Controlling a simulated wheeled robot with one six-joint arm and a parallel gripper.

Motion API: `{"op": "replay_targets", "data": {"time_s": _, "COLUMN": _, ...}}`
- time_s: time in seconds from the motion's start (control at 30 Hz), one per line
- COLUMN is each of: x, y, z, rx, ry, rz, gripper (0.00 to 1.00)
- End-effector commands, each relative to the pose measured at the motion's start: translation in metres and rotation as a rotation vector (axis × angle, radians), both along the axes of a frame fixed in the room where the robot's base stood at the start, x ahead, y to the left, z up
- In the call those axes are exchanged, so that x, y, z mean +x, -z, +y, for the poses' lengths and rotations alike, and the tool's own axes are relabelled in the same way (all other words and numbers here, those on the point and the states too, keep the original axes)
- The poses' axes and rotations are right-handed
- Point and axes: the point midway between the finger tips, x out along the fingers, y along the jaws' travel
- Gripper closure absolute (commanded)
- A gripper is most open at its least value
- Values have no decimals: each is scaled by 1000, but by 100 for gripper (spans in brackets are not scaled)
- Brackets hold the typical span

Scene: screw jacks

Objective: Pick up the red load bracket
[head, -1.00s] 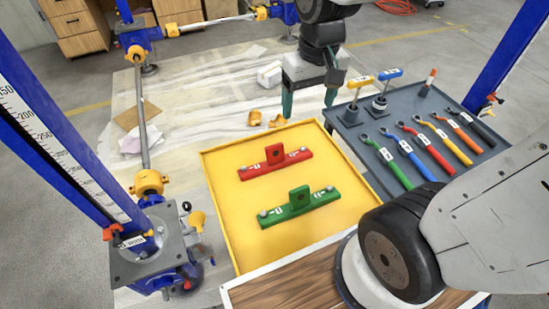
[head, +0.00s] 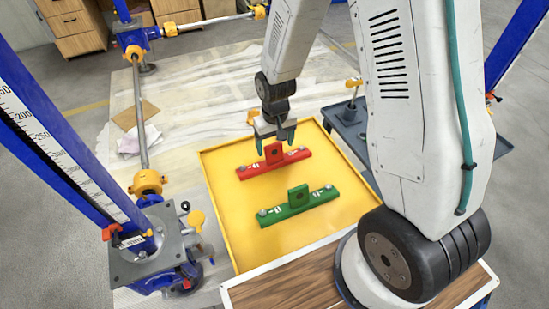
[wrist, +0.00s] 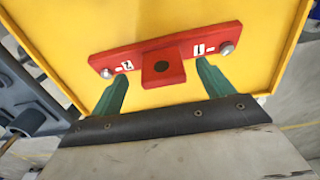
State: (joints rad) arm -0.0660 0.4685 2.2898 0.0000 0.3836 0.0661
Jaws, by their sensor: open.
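The red load bracket (head: 262,167) lies on the yellow tray (head: 235,232), a flat bar with a raised holed lug at its middle and a bolt near each end. In the wrist view the red load bracket (wrist: 190,47) crosses the upper middle, its lug between the fingers. My gripper (head: 275,147) is open with green fingers, just above and behind the bracket's lug in the head view. In the wrist view my gripper (wrist: 158,85) has one finger on each side of the lug, with nothing held. A green bracket (head: 290,207) lies nearer on the same tray.
Blue posts and steel rods form a frame at left, with a screw jack (head: 165,245) at lower left. A dark tool tray (head: 350,130) at right is mostly hidden behind my arm. The yellow tray has a low raised rim.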

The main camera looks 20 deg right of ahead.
Motion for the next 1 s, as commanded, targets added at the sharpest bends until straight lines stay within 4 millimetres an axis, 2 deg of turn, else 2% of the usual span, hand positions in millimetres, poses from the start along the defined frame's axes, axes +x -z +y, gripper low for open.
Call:
{"op": "replay_targets", "data": {"time_s": 0.3, "x": 0, "y": 44, "z": 2, "rx": 0, "ry": 0, "rz": 3, "gripper": 20}}
{"op": "replay_targets", "data": {"time_s": 0.63, "x": 1, "y": 50, "z": 2, "rx": 0, "ry": 0, "rz": -1, "gripper": 20}}
{"op": "replay_targets", "data": {"time_s": 0.83, "x": 1, "y": 50, "z": 2, "rx": 0, "ry": 0, "rz": -1, "gripper": 76}}
{"op": "replay_targets", "data": {"time_s": 1.0, "x": 2, "y": 49, "z": 2, "rx": 0, "ry": 0, "rz": -2, "gripper": 77}}
